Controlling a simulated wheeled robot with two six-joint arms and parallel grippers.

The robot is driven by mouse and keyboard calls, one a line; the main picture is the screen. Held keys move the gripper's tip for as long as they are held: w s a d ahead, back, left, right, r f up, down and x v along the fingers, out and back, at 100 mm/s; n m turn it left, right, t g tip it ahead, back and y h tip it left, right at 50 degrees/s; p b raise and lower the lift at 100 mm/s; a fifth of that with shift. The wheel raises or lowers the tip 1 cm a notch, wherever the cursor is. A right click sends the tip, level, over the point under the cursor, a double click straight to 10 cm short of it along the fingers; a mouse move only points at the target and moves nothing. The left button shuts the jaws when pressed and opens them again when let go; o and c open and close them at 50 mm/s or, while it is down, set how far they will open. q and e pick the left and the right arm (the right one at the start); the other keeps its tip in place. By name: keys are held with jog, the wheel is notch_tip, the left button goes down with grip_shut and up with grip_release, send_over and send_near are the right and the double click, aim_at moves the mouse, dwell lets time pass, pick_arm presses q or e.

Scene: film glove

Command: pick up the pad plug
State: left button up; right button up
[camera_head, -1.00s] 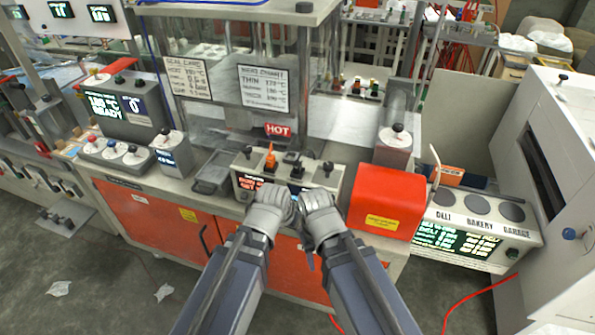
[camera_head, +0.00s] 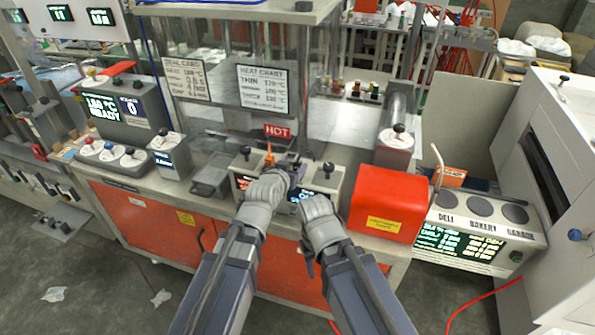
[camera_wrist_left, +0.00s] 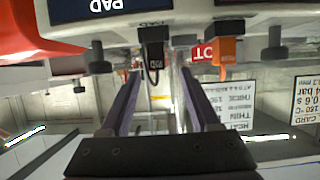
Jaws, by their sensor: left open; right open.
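The pad plug (camera_wrist_left: 153,57) is black with a looped body. It hangs upside down in the left wrist view, below a dark label reading PAD. My left gripper (camera_wrist_left: 158,85) is open, its two dark fingers on either side of the line to the plug; contact cannot be told. In the head view my left gripper (camera_head: 289,166) is at the small control box (camera_head: 244,167) and mostly hides the plug. My right gripper (camera_head: 314,200) is lower and to the right, in front of the box; its fingers are mostly hidden.
An orange plug (camera_head: 269,156) stands beside the pad plug, and also shows in the left wrist view (camera_wrist_left: 228,50). Black knobs stand on the box. A red box (camera_head: 387,200) is on the right, a dark tray (camera_head: 210,180) on the left, and a HOT sign (camera_head: 277,131) behind.

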aim_at(299, 162)
pick_arm(q)
jog(key=b+x, duration=0.2)
jog(key=x, duration=0.5)
jog(key=shift+d+f+b, duration=0.15)
jog(key=shift+f+b, duration=0.1)
jog(key=shift+b, duration=0.05)
jog(key=shift+s+r, duration=0.1)
jog(key=shift+s, duration=0.05)
jog(key=shift+c, duration=0.5)
grip_shut()
